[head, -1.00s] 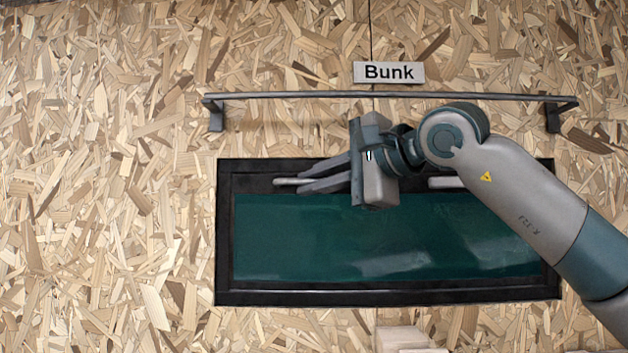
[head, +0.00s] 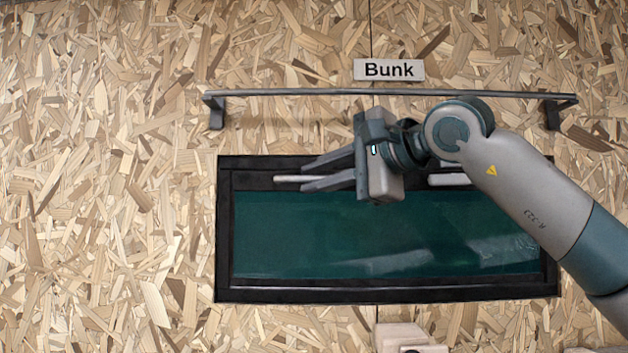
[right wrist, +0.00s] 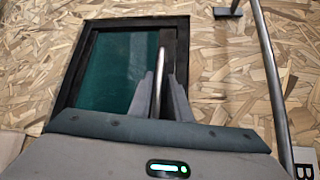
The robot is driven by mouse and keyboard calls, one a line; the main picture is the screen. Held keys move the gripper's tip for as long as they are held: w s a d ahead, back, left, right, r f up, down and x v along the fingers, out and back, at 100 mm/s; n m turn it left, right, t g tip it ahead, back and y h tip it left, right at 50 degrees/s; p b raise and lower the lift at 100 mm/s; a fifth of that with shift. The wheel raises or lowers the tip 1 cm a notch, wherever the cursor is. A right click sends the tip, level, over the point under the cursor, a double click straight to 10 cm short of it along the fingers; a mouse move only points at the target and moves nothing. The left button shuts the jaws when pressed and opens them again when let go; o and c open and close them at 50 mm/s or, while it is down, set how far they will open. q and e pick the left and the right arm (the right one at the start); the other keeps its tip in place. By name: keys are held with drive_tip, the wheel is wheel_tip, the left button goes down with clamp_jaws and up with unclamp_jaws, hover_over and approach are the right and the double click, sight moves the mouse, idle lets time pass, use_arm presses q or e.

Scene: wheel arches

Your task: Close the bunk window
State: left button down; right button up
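The bunk window has a black frame (head: 224,240) and a dark green pane (head: 300,235) in the head view. The pane looks flush or nearly flush with the frame. A pale bar handle (head: 285,178) shows at its upper left, and part of a second handle (head: 447,180) shows at its upper right. My right gripper (head: 303,177) is open at the left handle. In the right wrist view, the handle (right wrist: 161,55) runs between its two spread fingers. I cannot tell whether either finger touches it. My left gripper is out of view.
A grey rail (head: 300,94) runs along the chipboard wall (head: 110,200) above the window, close over my right wrist. A "Bunk" sign (head: 389,70) is above the rail. A pale block-like object (head: 405,337) shows at the bottom edge. The wall left of the window is clear.

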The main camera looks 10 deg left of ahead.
drive_tip(key=b+v, duration=0.6)
drive_tip(key=v, duration=1)
drive_tip(key=shift+d+b, duration=0.2)
drive_tip(key=shift+b, duration=0.15)
